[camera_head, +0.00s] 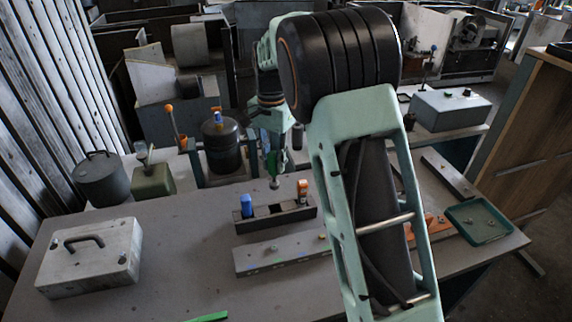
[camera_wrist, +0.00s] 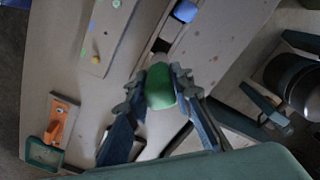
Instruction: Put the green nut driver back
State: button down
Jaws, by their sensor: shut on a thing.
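My gripper (camera_head: 272,160) is shut on the green nut driver, whose rounded green handle (camera_wrist: 160,88) shows between the fingers in the wrist view. In the head view the driver's shaft (camera_head: 275,181) hangs down, apart from and above the back edge of the dark slotted rack (camera_head: 268,224). A blue-handled driver (camera_head: 246,206) stands at the rack's left end and an orange-handled one (camera_head: 303,190) at its right end. Between them the rack's top looks empty. The wrist view also shows the blue handle (camera_wrist: 185,11); my gripper covers part of the rack there.
A grey bar with coloured dots (camera_head: 275,256) lies in front of the rack. A grey case (camera_head: 90,257) sits at left, a dark green tray (camera_head: 478,221) at right. A dark canister (camera_head: 222,145) stands behind. The table between case and rack is clear.

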aim_at(274, 182)
jog(key=shift+w+f, duration=0.1)
jog(key=shift+f, duration=0.05)
notch_tip(274, 182, down, 6)
jog(key=b, duration=0.5)
jog(key=shift+a, duration=0.1)
jog(key=shift+f+b, duration=0.45)
jog(key=shift+f, duration=0.45)
jog(key=shift+f, duration=0.35)
jog(key=shift+f+b, duration=0.4)
jog(key=shift+f, duration=0.5)
jog(key=shift+f+b, duration=0.6)
jog(key=shift+f, duration=0.4)
jog(key=shift+f, duration=0.1)
jog(key=shift+f, duration=0.5)
